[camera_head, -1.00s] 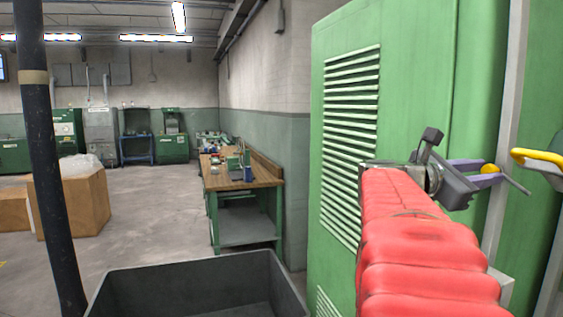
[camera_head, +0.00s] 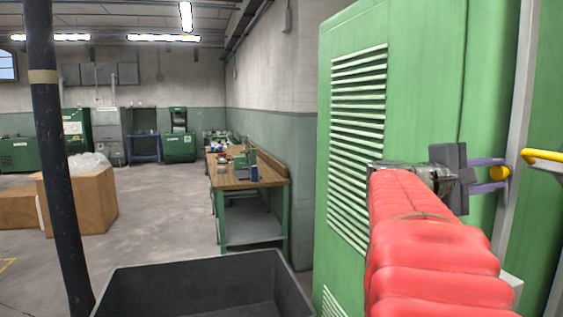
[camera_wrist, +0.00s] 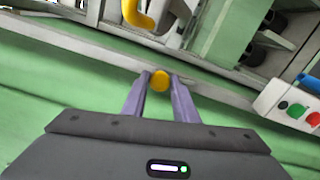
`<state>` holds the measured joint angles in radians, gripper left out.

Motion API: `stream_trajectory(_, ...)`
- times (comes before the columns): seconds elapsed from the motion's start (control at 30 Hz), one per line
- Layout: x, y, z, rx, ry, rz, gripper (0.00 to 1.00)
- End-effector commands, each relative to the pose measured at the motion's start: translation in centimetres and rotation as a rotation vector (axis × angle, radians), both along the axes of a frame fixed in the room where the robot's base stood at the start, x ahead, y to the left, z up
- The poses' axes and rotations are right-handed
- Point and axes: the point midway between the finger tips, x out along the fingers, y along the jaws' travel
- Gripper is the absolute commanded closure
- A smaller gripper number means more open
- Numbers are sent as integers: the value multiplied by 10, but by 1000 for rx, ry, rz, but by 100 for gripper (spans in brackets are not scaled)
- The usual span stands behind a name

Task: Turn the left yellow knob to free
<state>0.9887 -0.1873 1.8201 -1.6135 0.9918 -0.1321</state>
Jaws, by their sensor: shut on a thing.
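The small round yellow knob (camera_head: 499,172) is by the grey upright edge of the green machine at the right of the head view. My gripper (camera_head: 490,178) reaches it from the left, with its purple fingers at the knob. In the wrist view the yellow knob (camera_wrist: 160,81) sits between the tips of my gripper (camera_wrist: 160,84), which is shut on it. The knob's marking and how far it is turned cannot be made out. My red-sleeved arm hides part of the machine.
A yellow bar handle (camera_head: 545,156) is just right of the knob; it also shows in the wrist view (camera_wrist: 140,14). A white box (camera_wrist: 290,105) with green and red buttons is at the wrist view's right. A black post (camera_head: 55,170) and a workbench (camera_head: 250,178) stand left.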

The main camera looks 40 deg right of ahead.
Motion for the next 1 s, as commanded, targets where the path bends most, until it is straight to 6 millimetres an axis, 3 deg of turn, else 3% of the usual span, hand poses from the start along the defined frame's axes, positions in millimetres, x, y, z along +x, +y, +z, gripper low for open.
stream_trajectory(0.4, -1, -1, -6, -73, -190, -4, 96)
stream_trajectory(0.87, -1, -1, -7, -79, -206, -5, 96)
stream_trajectory(0.9, -1, -1, -7, -79, -206, -5, 73)
stream_trajectory(1.0, -1, -1, -6, -80, -206, -3, 67)
